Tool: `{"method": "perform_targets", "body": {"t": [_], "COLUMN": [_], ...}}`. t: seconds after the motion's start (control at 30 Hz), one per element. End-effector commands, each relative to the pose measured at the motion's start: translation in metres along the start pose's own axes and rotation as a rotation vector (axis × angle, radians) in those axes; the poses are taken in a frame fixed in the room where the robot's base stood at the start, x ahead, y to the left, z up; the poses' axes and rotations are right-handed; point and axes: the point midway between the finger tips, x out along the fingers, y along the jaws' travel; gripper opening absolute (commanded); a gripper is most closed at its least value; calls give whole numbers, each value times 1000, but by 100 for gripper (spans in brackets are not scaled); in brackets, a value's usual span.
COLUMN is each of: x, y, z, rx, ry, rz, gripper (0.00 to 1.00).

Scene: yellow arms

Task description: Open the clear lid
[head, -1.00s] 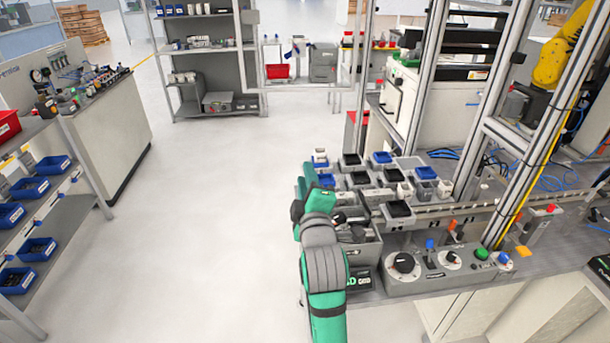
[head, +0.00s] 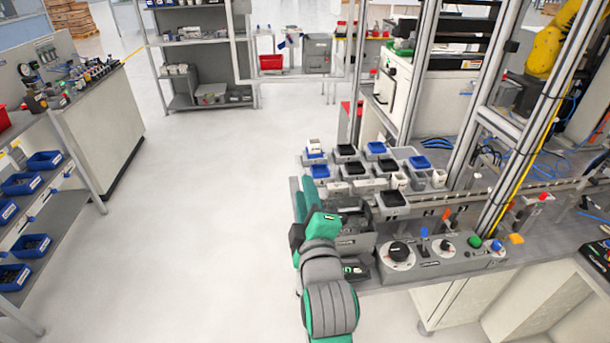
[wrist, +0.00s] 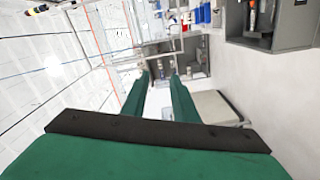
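My gripper (head: 303,190) is at the left end of the workbench in the head view, beside an open grey box (head: 349,243) holding dark parts. Its two green fingers point away from me. In the wrist view the gripper (wrist: 160,76) has its fingers apart with nothing between them. I cannot pick out a clear lid for certain in either view. Small grey bins, several with black or blue tops (head: 376,148), stand beyond the gripper. My arm hides part of the box's near side.
A control panel (head: 440,262) with knobs and buttons sits at the bench front, right of the gripper. A metal frame post (head: 410,130) rises behind the bins. Open floor (head: 200,200) lies to the left, with a shelf of blue bins (head: 45,161) beyond.

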Motion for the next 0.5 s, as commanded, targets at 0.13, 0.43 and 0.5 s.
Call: {"method": "perform_targets", "body": {"t": [0.13, 0.43, 0.5], "x": [0, -19, -28], "y": [-3, -66, -86], "z": [1, 15, 18], "rx": [9, 247, 323], "ry": [-1, -31, -43], "rz": [-1, -1, 1], "gripper": [26, 26, 26]}}
